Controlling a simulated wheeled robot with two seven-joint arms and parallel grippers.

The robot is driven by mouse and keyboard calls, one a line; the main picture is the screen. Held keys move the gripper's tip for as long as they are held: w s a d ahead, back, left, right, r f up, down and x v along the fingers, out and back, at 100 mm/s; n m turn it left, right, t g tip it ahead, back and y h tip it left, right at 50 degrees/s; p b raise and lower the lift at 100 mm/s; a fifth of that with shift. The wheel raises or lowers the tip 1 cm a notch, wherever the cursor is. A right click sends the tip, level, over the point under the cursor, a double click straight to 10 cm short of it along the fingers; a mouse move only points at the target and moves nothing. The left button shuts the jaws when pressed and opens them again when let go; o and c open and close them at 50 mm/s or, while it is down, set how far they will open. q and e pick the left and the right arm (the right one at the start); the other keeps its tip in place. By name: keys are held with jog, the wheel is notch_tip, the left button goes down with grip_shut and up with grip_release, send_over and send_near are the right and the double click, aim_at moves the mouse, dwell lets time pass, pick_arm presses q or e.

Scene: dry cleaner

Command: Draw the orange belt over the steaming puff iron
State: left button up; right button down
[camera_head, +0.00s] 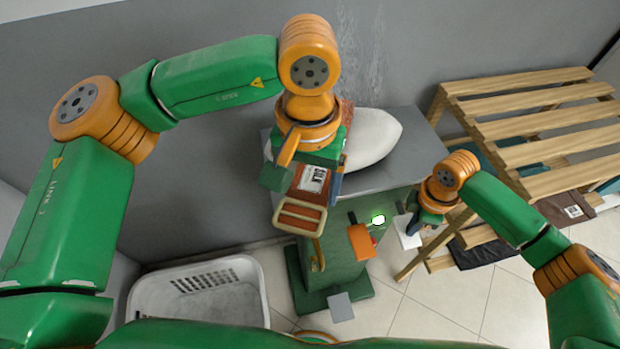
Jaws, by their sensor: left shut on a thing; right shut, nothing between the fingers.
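The puff iron (372,140) is a white padded oval on a grey-topped green stand, with faint steam above it. An orange-brown belt with a "SILK" tag (312,180) and a large buckle (300,215) hangs at the iron's left and front. My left gripper (300,165) is shut on the belt at the iron's left end and hides part of it. A textured orange-brown patch (346,112) shows behind this gripper, against the iron; I cannot tell how far the belt lies over it. My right gripper (413,226) is shut and empty, lower right of the stand top.
A white basket (198,290) stands left. A slatted wooden rack (530,110) with folded dark items stands right.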

pick_arm(q)
jog(key=shift+w+d, duration=0.2)
jog(key=shift+w, duration=0.75)
jog(key=shift+w+d, duration=0.25)
jog(key=shift+w, duration=0.75)
jog(key=shift+w+d, duration=0.2)
jog(key=shift+w, duration=0.75)
jog(key=shift+s+a+f, duration=0.1)
jog(key=shift+s+a, duration=0.1)
jog(key=shift+s, duration=0.8)
jog(key=shift+s+a+f, duration=0.1)
jog(key=shift+s+a, duration=0.15)
jog(key=shift+s, duration=0.75)
jog(key=shift+s+a, duration=0.2)
jog(key=shift+s, duration=0.8)
jog(key=shift+r, duration=2.55)
jog(key=shift+w, duration=0.15)
pick_arm(e)
notch_tip(320, 180, up, 6)
jog(key=shift+w+r, duration=0.1)
jog(key=shift+r, duration=0.4)
jog(key=shift+r, duration=0.1)
notch_tip(320, 180, up, 12)
